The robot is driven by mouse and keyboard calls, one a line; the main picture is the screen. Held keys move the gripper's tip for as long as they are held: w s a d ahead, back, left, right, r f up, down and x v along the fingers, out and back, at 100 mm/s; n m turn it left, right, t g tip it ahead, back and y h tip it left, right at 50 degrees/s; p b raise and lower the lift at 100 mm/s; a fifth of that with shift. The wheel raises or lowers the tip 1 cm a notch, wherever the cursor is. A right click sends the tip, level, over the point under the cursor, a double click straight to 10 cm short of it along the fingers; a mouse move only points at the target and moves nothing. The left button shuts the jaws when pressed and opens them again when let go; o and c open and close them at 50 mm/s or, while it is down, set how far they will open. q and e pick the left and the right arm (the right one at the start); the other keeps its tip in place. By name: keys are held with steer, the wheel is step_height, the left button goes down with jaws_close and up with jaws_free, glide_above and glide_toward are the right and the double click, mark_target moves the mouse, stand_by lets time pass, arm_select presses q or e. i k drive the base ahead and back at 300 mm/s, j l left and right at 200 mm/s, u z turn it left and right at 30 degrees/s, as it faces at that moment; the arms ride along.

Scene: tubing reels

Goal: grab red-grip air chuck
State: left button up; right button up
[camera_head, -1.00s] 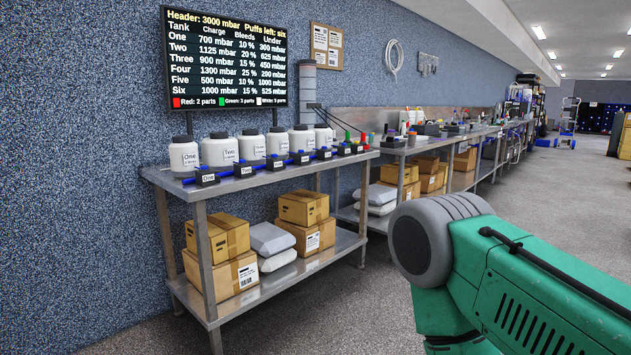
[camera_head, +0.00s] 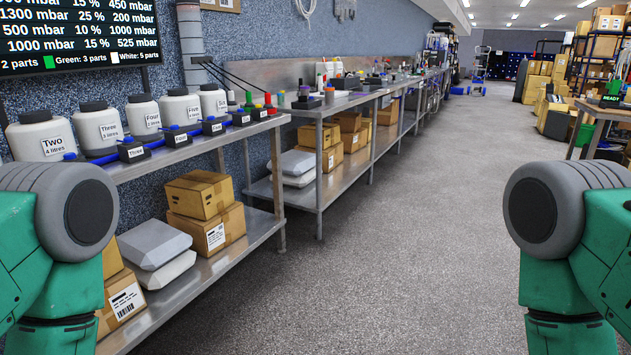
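A small red-grip piece (camera_head: 268,101), which looks like the red-grip air chuck, stands upright at the far right end of the near metal bench (camera_head: 190,146). A thin dark hose reaches toward it from the grey column (camera_head: 191,45). A green-grip piece (camera_head: 249,98) and a pale one stand close to it on the left. Green arm links of mine show at the left and right edges. Neither of my grippers is in view, and nothing of mine is near the red grip.
White numbered tanks (camera_head: 99,127) and black-and-blue labelled fittings line the bench top. Boxes (camera_head: 206,226) and grey bags (camera_head: 155,247) lie on its lower shelf. A longer bench (camera_head: 330,108) continues behind. The carpeted floor (camera_head: 400,240) between my arms and beyond is clear.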

mark_target(268, 105)
steer(key=i, duration=2.15)
steer(key=l+z, duration=0.05)
steer(key=l, duration=0.05)
